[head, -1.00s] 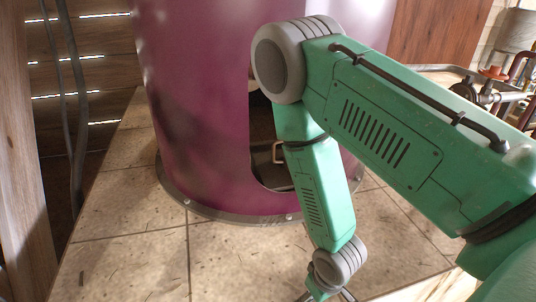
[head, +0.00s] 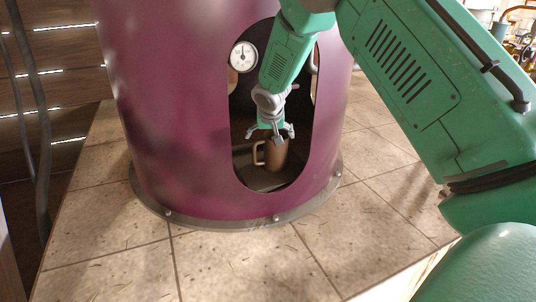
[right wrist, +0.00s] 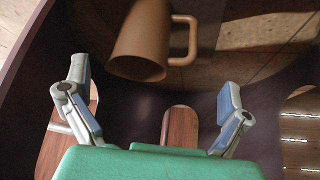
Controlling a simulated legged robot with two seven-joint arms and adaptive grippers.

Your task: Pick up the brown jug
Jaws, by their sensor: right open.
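The brown jug (head: 275,155) stands upright inside the arched opening of the purple still (head: 180,110), on its dark floor, with its handle toward the left in the head view. My right gripper (head: 271,132) has reached into the opening and is open just above the jug, hiding part of its top. In the right wrist view the jug (right wrist: 145,40) shows its rim toward the camera, with its handle on the right. The open fingers (right wrist: 154,85) are spread wide, and the jug lies beyond them, not gripped. My left gripper is not in view.
The opening's edges stand close around my right forearm. A round white gauge (head: 243,57) sits at the opening's upper left. A bolted grey flange (head: 235,222) rings the still's base. The tiled top (head: 245,262) in front is clear. Pipework (head: 515,30) stands far right.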

